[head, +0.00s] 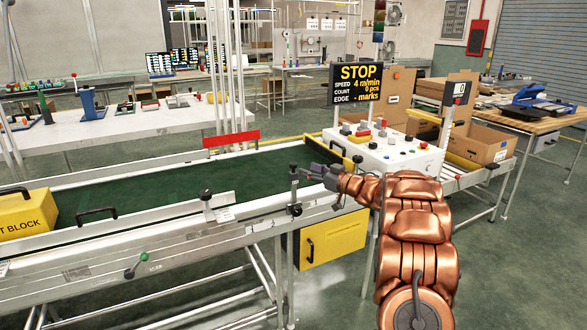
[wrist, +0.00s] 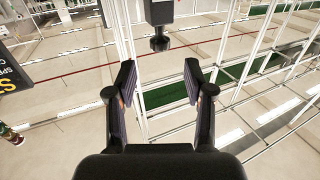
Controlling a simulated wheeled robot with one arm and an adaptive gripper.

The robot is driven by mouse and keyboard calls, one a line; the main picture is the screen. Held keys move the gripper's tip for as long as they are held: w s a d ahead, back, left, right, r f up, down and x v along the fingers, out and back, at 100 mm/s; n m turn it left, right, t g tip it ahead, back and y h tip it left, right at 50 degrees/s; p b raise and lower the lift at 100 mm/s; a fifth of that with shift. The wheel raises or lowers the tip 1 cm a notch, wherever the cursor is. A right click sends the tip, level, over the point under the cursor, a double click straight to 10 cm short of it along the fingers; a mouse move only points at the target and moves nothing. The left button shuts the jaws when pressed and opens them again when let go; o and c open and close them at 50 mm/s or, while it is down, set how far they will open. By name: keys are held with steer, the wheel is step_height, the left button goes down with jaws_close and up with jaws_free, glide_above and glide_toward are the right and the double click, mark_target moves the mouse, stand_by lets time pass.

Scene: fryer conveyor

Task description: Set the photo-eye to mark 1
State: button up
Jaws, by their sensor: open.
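In the head view, a small dark post fitting with a black knob (head: 294,180) stands on the conveyor's near rail; it looks like the photo-eye, though I cannot be sure. My gripper (head: 312,172) is just right of its upper part, with a small apparent gap. In the wrist view, my gripper (wrist: 159,82) is open with nothing between its fingers. A grey block with a black knob (wrist: 160,42) sits beyond the fingertips, centred between them. The mark numbers on the rail are not readable. The display (head: 358,84) reads STOP, speed 4 m/min, count 0 pcs, edge - marks.
The green conveyor belt (head: 190,192) runs behind the rail. A yellow block (head: 27,212) is at far left. A white control box (head: 388,150) stands behind my arm. A yellow box (head: 335,240) hangs below.

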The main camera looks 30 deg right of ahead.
mark_target(296, 165)
steer(key=shift+x, duration=3.85)
jaws_close()
